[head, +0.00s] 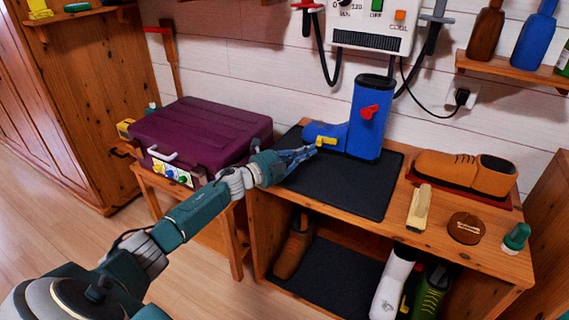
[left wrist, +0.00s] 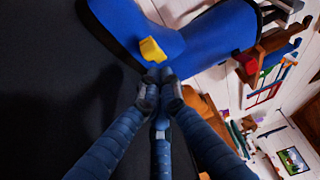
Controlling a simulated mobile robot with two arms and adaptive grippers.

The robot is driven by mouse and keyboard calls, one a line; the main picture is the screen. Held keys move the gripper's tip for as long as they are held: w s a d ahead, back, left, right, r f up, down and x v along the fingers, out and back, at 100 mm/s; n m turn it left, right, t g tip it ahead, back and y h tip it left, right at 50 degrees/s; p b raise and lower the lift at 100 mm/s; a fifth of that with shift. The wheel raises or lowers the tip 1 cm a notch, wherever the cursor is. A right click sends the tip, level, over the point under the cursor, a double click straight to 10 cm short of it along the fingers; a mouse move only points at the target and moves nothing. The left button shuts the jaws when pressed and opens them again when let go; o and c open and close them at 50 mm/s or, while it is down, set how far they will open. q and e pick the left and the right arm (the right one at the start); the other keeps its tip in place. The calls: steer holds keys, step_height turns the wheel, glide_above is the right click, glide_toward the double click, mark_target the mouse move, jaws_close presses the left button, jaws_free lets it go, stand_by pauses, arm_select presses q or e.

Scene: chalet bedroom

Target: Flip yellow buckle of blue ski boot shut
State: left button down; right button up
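A blue ski boot (head: 368,120) stands upright on a dark mat (head: 345,186) on the wooden bench, its toe pointing left. A yellow buckle (head: 327,141) is on the toe part, and a red buckle (head: 369,112) is higher on the shaft. My left gripper (head: 312,150) reaches in from the left with its fingertips at the yellow buckle. In the left wrist view, the fingertips (left wrist: 160,76) are drawn together just below the yellow buckle (left wrist: 152,50) on the blue boot (left wrist: 190,40). I cannot tell whether they touch it. My right gripper is not in view.
A purple case (head: 205,130) sits on a small table to the left. An orange-brown shoe (head: 465,172), a pale brush (head: 419,208), a brown disc (head: 466,228) and a green-capped jar (head: 516,238) are on the bench to the right. Footwear stands on the lower shelf.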

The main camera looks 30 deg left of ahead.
arm_select(q)
steer(key=s, duration=0.3)
steer(key=shift+s+a+r, duration=0.1)
steer(key=shift+a+r, duration=0.25)
steer(key=shift+s+a+f, duration=0.55)
steer(key=shift+s+a, duration=0.3)
steer(key=shift+a, duration=0.05)
steer(key=v, duration=0.4)
steer(key=shift+w+a+r+p, duration=0.1)
steer(key=shift+a+r+p, duration=0.05)
steer(key=shift+r+p, duration=0.15)
steer(key=shift+s+a+f, duration=0.1)
steer(key=shift+s+a, duration=0.15)
steer(key=shift+s, duration=0.1)
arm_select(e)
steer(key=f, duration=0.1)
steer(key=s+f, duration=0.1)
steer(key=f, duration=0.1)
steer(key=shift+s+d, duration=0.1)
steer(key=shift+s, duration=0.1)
arm_select(q)
steer(key=shift+s, duration=0.1)
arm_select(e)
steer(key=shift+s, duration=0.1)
